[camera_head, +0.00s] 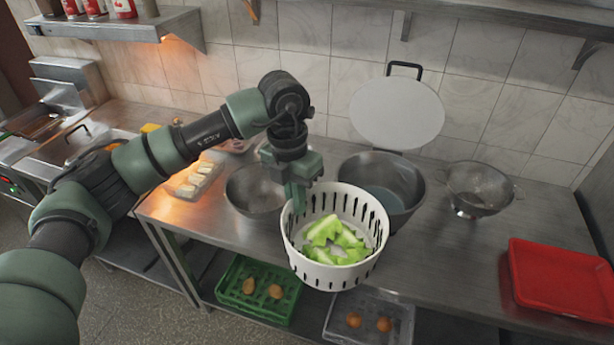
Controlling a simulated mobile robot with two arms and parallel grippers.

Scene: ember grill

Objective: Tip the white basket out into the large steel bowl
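The white slotted basket (307,268) is at the middle of the head view, with several pale green lettuce pieces (335,240) inside. It is roughly upright and seems to be above the counter's front edge. My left gripper (297,198) points down at the basket's left rim, its fingers closed around the rim; the inner fingertip is partly hard to make out. The large steel bowl (412,207), deep and bluish inside, stands on the counter just behind and right of the basket. My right gripper is not in view.
A smaller steel bowl (245,198) stands left of the basket. A steel colander (478,188) and a red tray (560,280) are to the right. Green (240,308) and clear crates sit below the counter.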

